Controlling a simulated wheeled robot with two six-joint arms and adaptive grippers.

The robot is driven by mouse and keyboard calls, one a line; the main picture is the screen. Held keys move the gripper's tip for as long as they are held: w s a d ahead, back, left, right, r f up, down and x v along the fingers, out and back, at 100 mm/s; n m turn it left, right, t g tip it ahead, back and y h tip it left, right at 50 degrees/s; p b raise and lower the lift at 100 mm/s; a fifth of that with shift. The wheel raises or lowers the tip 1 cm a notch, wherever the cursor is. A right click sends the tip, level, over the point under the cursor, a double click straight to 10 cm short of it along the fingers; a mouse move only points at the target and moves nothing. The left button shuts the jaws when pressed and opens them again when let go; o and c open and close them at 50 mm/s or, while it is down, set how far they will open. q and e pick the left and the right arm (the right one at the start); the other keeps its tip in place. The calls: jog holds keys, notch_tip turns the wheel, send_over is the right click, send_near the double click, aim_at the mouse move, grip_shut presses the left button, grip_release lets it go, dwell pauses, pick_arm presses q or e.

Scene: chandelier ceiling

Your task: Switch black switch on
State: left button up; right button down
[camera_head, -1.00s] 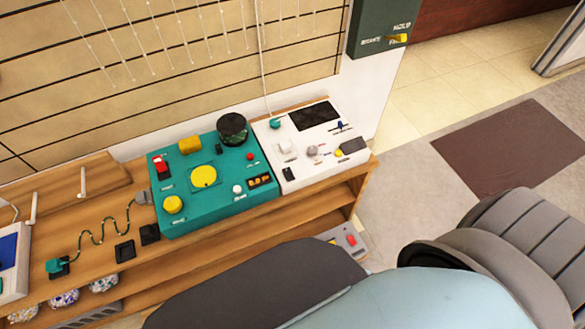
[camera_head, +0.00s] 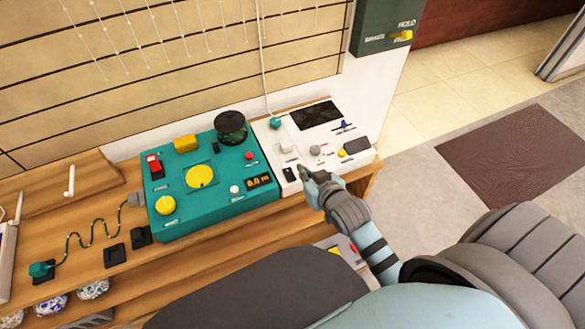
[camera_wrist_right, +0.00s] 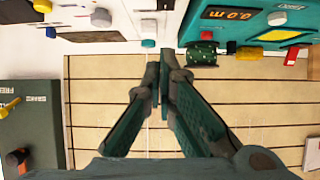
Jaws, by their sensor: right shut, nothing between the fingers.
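The black switch (camera_head: 289,174) is a small dark rectangle near the front left corner of the white panel (camera_head: 310,178). I cannot tell its on or off position. My right gripper (camera_head: 304,173) is at the panel's front edge, just right of the switch, with its fingers pointing up and left. In the right wrist view, my right gripper (camera_wrist_right: 161,68) has its fingertips together with nothing between them, and the white panel (camera_wrist_right: 112,20) shows at the top. I cannot pick out the switch clearly there. Whether the fingertips touch the panel is unclear. My left gripper is not in view.
A dark green box (camera_head: 383,25) hangs at the upper right.

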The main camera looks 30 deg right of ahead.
jog(key=b, duration=0.3)
send_over(292, 175)
jog(key=f, duration=0.5)
jog(key=shift+s+f, duration=0.1)
jog(key=shift+s, duration=0.3)
jog(key=shift+w+f+b, duration=0.2)
jog(key=shift+f+b, duration=0.15)
jog(key=shift+f, duration=0.4)
jog(key=shift+w+f+b, duration=0.15)
jog(key=shift+f+b, duration=0.2)
jog(key=shift+f, duration=0.4)
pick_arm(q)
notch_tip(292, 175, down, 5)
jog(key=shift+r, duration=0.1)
